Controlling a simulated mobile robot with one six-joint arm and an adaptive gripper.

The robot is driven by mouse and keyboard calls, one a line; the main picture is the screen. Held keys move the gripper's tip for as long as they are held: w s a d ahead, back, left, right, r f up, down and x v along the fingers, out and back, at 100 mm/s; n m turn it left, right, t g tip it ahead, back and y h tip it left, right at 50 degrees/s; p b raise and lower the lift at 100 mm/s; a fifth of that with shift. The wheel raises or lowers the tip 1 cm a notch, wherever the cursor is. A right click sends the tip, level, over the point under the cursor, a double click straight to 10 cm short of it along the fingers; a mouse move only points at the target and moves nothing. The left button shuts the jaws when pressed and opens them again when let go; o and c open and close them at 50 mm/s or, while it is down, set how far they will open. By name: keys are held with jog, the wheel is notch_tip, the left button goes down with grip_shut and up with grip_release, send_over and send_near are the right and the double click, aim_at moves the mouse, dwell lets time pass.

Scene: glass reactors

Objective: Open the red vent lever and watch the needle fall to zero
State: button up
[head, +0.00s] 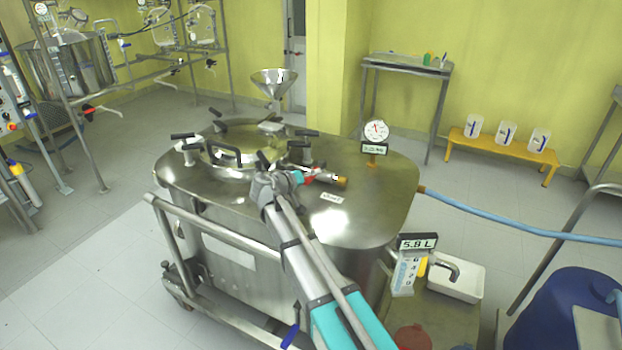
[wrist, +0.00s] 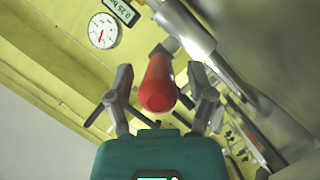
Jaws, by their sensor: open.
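The red vent lever (wrist: 158,84) lies between the two fingers of my gripper (wrist: 160,76) in the wrist view, with a visible space on each side. In the head view the lever (head: 309,180) is a small red patch beside a metal pipe fitting on the steel vessel's lid, and my gripper (head: 290,178) is right at it. My gripper is open. The round gauge (head: 376,130) stands on the vessel's right side, and its red needle also shows on the gauge in the wrist view (wrist: 103,31). A digital display (wrist: 122,11) beside it seems to read 0.25.
The steel vessel (head: 375,205) has a domed hatch with clamps and a handle (head: 224,155), left of my gripper. A funnel (head: 274,80) rises behind. A blue hose (head: 500,220) runs right. A 5.8 L display (head: 417,243) stands at the front right. Floor is clear at left.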

jog(key=shift+w+d, duration=0.15)
jog(key=shift+w, duration=0.05)
grip_shut()
dwell(0.4)
